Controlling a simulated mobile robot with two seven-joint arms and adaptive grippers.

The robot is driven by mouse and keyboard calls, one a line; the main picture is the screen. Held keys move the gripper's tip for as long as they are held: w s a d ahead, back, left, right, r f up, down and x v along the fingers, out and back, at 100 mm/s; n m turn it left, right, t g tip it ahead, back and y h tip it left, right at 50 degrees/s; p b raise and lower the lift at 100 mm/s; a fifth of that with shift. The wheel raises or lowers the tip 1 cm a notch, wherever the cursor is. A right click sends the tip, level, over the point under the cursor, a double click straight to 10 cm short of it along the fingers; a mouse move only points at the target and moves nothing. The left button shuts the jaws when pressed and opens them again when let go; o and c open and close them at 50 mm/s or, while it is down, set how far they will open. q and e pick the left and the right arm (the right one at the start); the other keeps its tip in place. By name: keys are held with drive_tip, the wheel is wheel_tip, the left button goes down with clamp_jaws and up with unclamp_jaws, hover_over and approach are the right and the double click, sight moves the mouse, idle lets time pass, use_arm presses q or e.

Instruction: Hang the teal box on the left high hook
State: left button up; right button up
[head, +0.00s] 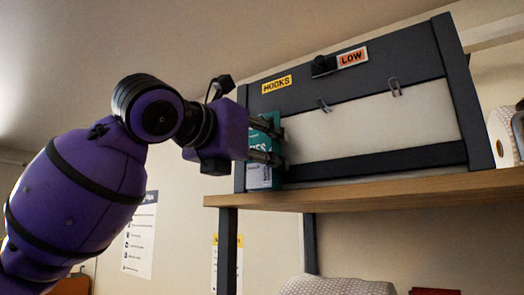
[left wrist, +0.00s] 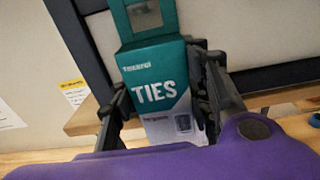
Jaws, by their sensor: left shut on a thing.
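The teal box (head: 262,176) is teal above and white below, with "TIES" on its front. In the left wrist view the box (left wrist: 155,92) shows a hang tab (left wrist: 145,14) with a window at its top. My left gripper (head: 276,145) is shut on the box, one finger on each side, and holds it upright or nearly so at the left end of the hook panel. Two small metal hooks, a left one (head: 323,104) and a right one (head: 396,87), stand out from the panel, right of the box. Both are empty. My right gripper is not in view.
The dark-framed panel (head: 375,127) stands on a wooden shelf (head: 350,193). It bears a yellow "HOOKS" label (head: 276,84), an orange "LOW" label (head: 352,57) and a small black object (head: 323,66). A paper roll (head: 501,137) stands at the right. The shelf front is clear.

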use_arm(q)
drive_tip(key=shift+w+f, duration=0.2)
drive_tip(key=shift+f, duration=0.1)
drive_tip(key=o, duration=1.4)
drive_tip(key=shift+w+d, duration=0.15)
drive_tip(key=shift+r, duration=0.1)
